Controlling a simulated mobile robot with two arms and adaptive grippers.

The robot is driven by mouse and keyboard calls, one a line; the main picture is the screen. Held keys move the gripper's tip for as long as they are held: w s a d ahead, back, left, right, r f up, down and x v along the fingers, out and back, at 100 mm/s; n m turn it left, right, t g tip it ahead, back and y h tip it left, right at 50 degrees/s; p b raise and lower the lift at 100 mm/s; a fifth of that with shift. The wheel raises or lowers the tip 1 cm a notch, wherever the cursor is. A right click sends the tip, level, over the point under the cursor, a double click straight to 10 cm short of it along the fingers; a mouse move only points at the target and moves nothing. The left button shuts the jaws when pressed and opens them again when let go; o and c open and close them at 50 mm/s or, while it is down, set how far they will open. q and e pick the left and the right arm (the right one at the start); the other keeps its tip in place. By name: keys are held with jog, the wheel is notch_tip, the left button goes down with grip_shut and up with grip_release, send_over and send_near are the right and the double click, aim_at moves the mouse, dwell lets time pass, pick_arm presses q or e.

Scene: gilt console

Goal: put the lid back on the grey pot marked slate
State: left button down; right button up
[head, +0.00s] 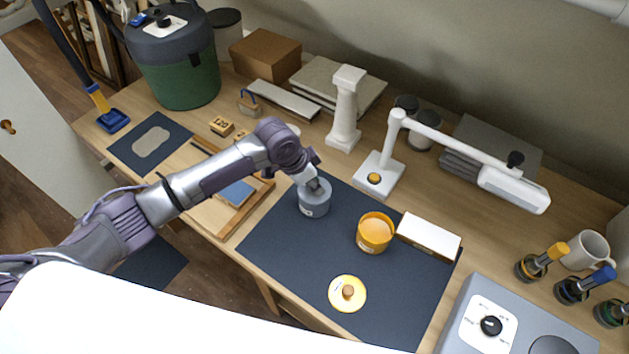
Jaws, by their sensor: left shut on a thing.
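The grey pot (314,205) stands upright on the dark mat (285,240), with a small pale label on its front. My left gripper (314,186) comes down from the left directly over the pot. It is shut on the grey lid (320,189), which is at the pot's mouth. The gripper hides much of the lid, and I cannot tell whether it sits fully flat on the rim. My right gripper is not in view.
An open orange pot (372,238) stands right of the grey pot, with its yellow lid (347,294) lying in front. A white box (428,237) is beside it. A white lamp (390,165) and a white column (345,110) stand behind. The mat's front left is clear.

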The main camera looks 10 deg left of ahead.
pick_arm(q)
jog(key=shift+p, duration=0.35)
dwell(0.6)
jog(key=shift+c, duration=1.9)
grip_release()
jog(key=shift+r+p, duration=3.5)
grip_shut()
